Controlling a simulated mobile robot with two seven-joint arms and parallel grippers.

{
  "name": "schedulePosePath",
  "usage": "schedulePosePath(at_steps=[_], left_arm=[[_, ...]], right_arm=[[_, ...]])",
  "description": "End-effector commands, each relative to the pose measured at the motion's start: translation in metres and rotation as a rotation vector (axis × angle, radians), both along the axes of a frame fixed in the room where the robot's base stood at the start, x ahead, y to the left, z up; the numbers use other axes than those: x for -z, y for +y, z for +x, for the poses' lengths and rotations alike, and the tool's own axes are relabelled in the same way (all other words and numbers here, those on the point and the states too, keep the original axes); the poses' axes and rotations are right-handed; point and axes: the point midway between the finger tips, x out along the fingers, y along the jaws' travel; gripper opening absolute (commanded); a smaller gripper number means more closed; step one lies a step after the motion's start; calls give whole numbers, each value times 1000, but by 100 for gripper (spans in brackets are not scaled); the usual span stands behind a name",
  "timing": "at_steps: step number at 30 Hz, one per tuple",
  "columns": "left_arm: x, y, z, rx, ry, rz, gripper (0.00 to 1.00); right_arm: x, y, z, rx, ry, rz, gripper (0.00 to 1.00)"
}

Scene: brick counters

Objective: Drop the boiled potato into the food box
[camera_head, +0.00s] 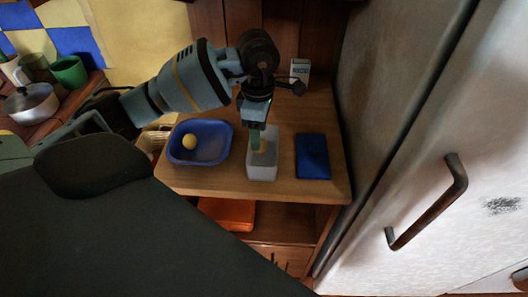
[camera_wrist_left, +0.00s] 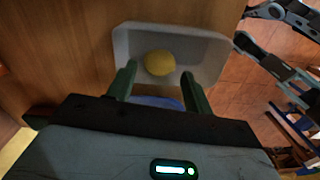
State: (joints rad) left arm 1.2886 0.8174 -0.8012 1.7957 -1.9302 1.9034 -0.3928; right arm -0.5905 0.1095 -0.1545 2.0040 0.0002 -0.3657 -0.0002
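The boiled potato, a yellow lump (camera_wrist_left: 160,62), shows inside the pale grey food box (camera_wrist_left: 210,54) in the left wrist view. In the head view the food box (camera_head: 262,172) stands on the wooden counter, with yellow (camera_head: 263,147) showing inside it. My left gripper (camera_head: 258,142) points down over the box. In the left wrist view its two green fingers (camera_wrist_left: 160,76) are apart, and the potato lies just beyond the tips. I cannot tell whether the potato touches the box floor. My right gripper does not show clearly in either view.
A blue tray (camera_head: 213,155) with another yellow lump (camera_head: 189,142) stands left of the box. A flat dark blue lid-like piece (camera_head: 312,157) lies to the right. The fridge (camera_head: 440,110) borders the counter on the right. An orange container (camera_head: 228,213) sits on the shelf below.

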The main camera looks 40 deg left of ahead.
Motion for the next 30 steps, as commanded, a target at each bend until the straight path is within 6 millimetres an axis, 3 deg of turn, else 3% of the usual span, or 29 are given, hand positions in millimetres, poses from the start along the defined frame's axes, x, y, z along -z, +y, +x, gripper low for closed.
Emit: schedulePosePath(at_steps=[3, 14, 25, 30], left_arm=[[0, 0, 0, 0, 0, 0, 66], [-6, 0, 1, 0, -2, 0, 66], [-62, 1, 2, 0, -4, 1, 66], [-77, 1, 2, 0, -3, 0, 66]], right_arm=[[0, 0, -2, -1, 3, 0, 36], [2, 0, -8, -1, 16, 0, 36], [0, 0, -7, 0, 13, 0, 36], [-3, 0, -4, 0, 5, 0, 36]])
